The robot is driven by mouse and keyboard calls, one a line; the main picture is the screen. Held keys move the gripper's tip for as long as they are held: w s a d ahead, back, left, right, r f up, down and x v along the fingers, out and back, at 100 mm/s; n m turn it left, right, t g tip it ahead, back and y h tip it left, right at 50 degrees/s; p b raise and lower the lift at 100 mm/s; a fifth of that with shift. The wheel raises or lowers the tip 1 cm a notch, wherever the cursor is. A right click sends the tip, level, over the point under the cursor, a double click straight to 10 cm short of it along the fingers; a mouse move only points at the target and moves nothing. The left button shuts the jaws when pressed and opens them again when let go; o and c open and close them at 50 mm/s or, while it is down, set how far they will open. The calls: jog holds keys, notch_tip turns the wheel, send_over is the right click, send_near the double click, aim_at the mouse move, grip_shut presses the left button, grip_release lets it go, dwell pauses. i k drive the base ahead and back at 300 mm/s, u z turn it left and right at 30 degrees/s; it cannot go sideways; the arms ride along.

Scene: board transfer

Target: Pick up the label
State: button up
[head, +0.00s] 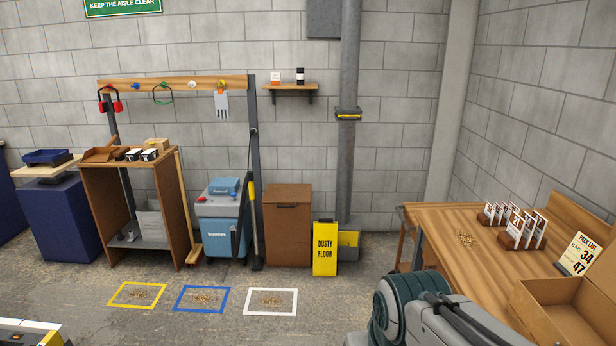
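Several white cards with red edges (517,226), which may be the labels, stand upright in small wooden holders on the wooden workbench (440,218) at the right. One card in the front holder shows a number, too small to read surely. A second holder with cards (490,212) stands behind it to the left. I cannot tell which card is the label. A pick list sign (577,254) on the bench reads 34 and 47. My arm shows at the bottom, right of centre, in front of the bench. My gripper is not in view.
An open cardboard box (535,292) sits at the bench's near right. Small brown bits (466,239) lie on the bench top. A yellow dusty floor sign (325,248) stands left of the bench.

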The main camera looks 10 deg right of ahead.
aim_at(499, 210)
jog(key=u, duration=0.15)
jog(key=i, duration=1.6)
jog(key=z, duration=0.3)
jog(key=i, duration=1.45)
jog(key=z, duration=1.8)
jog(key=i, duration=0.8)
jog(key=z, duration=0.75)
